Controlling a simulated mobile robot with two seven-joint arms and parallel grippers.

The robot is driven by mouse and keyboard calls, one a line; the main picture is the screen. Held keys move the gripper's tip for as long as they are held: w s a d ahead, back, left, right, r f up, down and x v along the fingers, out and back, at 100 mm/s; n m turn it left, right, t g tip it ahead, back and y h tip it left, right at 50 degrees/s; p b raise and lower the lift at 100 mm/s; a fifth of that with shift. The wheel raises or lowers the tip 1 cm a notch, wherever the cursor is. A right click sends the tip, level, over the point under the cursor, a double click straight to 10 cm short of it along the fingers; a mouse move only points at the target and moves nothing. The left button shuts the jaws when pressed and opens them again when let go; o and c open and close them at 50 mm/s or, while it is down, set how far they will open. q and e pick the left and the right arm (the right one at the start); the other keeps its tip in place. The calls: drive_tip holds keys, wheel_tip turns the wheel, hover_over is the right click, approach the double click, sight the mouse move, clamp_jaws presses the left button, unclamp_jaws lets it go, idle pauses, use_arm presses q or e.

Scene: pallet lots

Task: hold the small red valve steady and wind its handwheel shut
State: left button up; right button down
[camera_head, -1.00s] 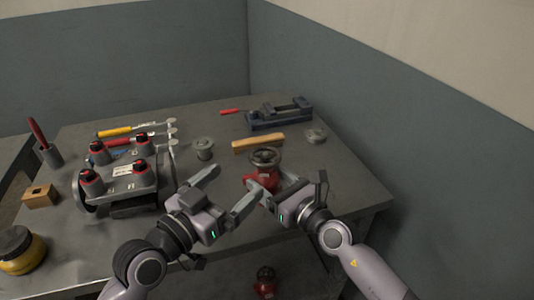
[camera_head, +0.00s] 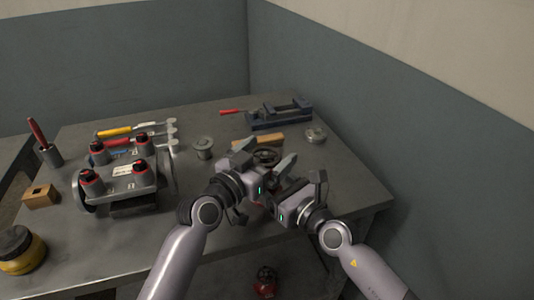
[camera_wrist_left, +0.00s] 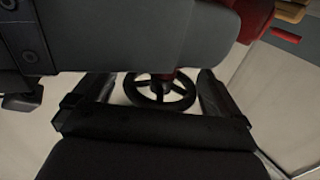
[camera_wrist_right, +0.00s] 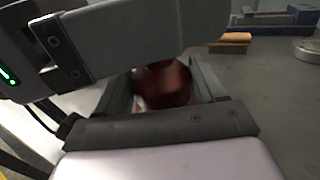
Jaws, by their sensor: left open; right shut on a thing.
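The small red valve stands on the bench, mostly hidden behind my grippers in the head view. Its red body (camera_wrist_right: 165,83) shows between the fingers of my right gripper (camera_wrist_right: 168,95) in the right wrist view. That gripper (camera_head: 268,193) is shut on the valve body from the right. The dark spoked handwheel (camera_head: 265,155) sits on top of the valve. My left gripper (camera_head: 264,154) is open, its fingers on either side of the handwheel. In the left wrist view the handwheel (camera_wrist_left: 160,92) lies between the open fingers, with no clear contact.
A wooden bar (camera_head: 270,139) and a blue-grey vise (camera_head: 279,114) lie behind the valve. A round metal part (camera_head: 203,148) stands to the left, a metal disc (camera_head: 315,136) to the right. A fixture with red-capped posts (camera_head: 120,180) fills the left. Another red valve (camera_head: 265,282) is below the bench edge.

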use_arm(q)
drive_tip(key=shift+w, duration=0.1)
drive_tip(key=c, duration=1.1)
drive_tip(key=shift+d+r+m+g+h, duration=0.25)
drive_tip(key=shift+m+g+h, duration=0.15)
drive_tip(key=shift+m+h, duration=0.25)
drive_tip(key=shift+h, duration=0.25)
drive_tip(key=shift+d+m+g+h, duration=0.15)
drive_tip(key=shift+m+g+h, duration=0.55)
drive_tip(key=shift+g, duration=0.3)
drive_tip(key=shift+f+m+g+h, duration=0.35)
drive_tip(key=shift+m+g+h, duration=0.25)
drive_tip(key=shift+m+g, duration=0.45)
drive_tip(key=shift+g, duration=0.35)
drive_tip(key=shift+s+m+g+h, duration=0.25)
drive_tip(key=shift+m+g+h, duration=0.55)
drive_tip(key=shift+g, duration=0.3)
